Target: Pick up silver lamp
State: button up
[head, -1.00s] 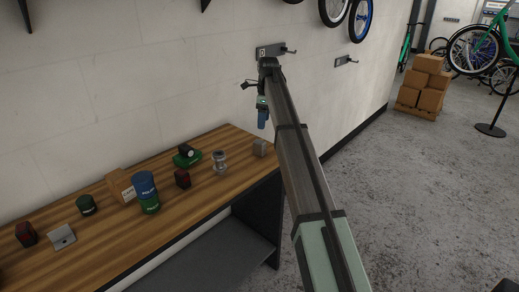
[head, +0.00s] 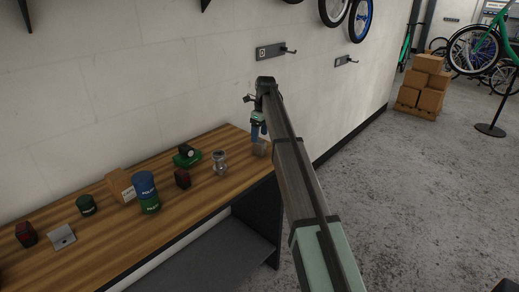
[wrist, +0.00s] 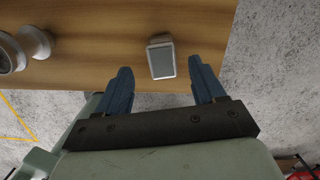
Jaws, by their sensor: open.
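The silver lamp (head: 260,149), a small boxy grey piece, stands near the right end of the wooden table. In the wrist view the lamp (wrist: 161,59) shows a pale grey rectangular face, near the table's edge. My gripper (head: 259,136) is just above the lamp in the head view, fingers pointing down. In the wrist view my gripper (wrist: 160,68) has its two blue fingers apart, with the lamp in line with the gap between them. Nothing is held. The head view partly hides the lamp behind my fingers and arm.
The wooden table (head: 110,235) stands along a white wall. Left of the lamp is a silver spool-shaped part (head: 220,162), also in the wrist view (wrist: 22,48). A dark red box (head: 183,179), a green-based item (head: 187,156) and blue and green cans (head: 146,192) stand further left.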

aim_at(260, 142)
jog(key=shift+w+a+f, duration=0.1)
jog(key=shift+f, duration=1.6)
jog(key=shift+w+a+f, duration=0.1)
jog(key=shift+f, duration=1.55)
jog(key=c, duration=1.1)
